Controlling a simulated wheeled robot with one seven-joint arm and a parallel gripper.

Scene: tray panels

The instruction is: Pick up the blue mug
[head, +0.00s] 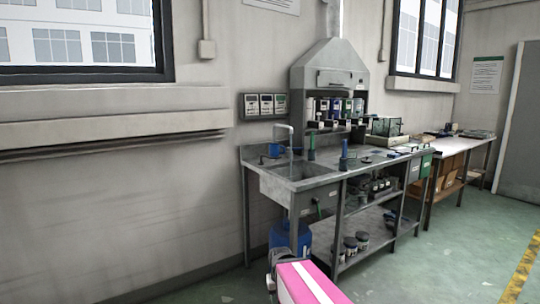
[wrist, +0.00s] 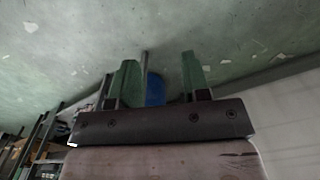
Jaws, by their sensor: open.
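A small blue item that looks like the blue mug (head: 275,150) stands at the back left of the steel sink bench (head: 330,178), beside the tap. It is small in the head view, and I cannot make out a handle. My gripper (wrist: 157,62) shows in the wrist view with its two green fingers apart and nothing held. It is tilted, with the floor and wall beyond it. A blue shape, probably the blue drum (wrist: 154,90), shows beyond the gap between the fingers. I cannot pick out the mug in the wrist view.
A tap (head: 290,140) rises over the sink basin. A blue drum (head: 291,237) stands under the bench. A grey hood (head: 328,72) with bottles below it is behind. Tins (head: 356,242) sit on the low shelf. The green floor (head: 440,265) at front right is clear.

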